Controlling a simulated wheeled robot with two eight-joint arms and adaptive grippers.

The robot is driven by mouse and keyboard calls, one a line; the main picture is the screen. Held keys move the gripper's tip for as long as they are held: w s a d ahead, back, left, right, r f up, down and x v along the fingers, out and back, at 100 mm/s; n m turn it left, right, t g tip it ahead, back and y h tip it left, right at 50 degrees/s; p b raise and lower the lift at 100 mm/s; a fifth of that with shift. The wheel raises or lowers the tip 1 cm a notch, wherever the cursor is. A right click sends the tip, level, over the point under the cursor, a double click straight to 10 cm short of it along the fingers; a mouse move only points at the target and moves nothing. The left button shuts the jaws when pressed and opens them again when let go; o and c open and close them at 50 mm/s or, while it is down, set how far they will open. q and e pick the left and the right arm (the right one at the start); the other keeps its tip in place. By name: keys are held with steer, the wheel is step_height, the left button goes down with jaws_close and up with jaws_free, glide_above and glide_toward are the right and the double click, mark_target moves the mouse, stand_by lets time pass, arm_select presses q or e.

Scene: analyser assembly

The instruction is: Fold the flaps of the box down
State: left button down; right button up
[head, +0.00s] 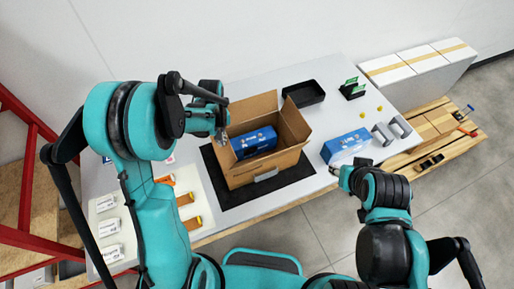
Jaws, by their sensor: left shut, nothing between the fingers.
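An open brown cardboard box (264,175) stands on a black mat (232,207) in the middle of the table. A blue packaged item (254,142) lies inside it. The back and right flaps stand up or lean outward; the left flap is partly hidden by my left arm. My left gripper (222,136) is shut and empty at the box's left edge; I cannot tell whether it touches the flap. My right gripper (337,171) is to the right of the box, near the front of a blue box (346,146). Its fingers are too small to read.
A black tray (304,94) and green parts (352,88) stand at the back. White cartons (104,203) and orange-tipped items (189,199) lie at the left. A red frame (28,180) stands at far left.

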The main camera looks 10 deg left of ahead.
arm_select(q)
steer(key=shift+w+d+f+b, duration=0.2)
steer(key=shift+w+d+f, duration=0.05)
steer(key=shift+d, duration=0.2)
steer(key=shift+w+d+f+b, duration=0.15)
steer(key=shift+w+d+f, duration=0.1)
steer(key=shift+d, duration=0.15)
steer(key=f+b, duration=0.1)
steer(key=w+d+f+b, duration=0.1)
steer(key=d+f+b, duration=0.1)
steer(key=shift+w+d+f, duration=0.25)
steer(key=shift+w, duration=0.05)
steer(key=shift+f+b, duration=0.4)
steer(key=shift+b, duration=0.15)
steer(key=shift+r, duration=0.1)
stand_by(0.3)
step_height(320, 180, up, 7)
steer(key=p, duration=0.4)
steer(key=shift+r+p, duration=0.2)
steer(key=shift+p, duration=0.15)
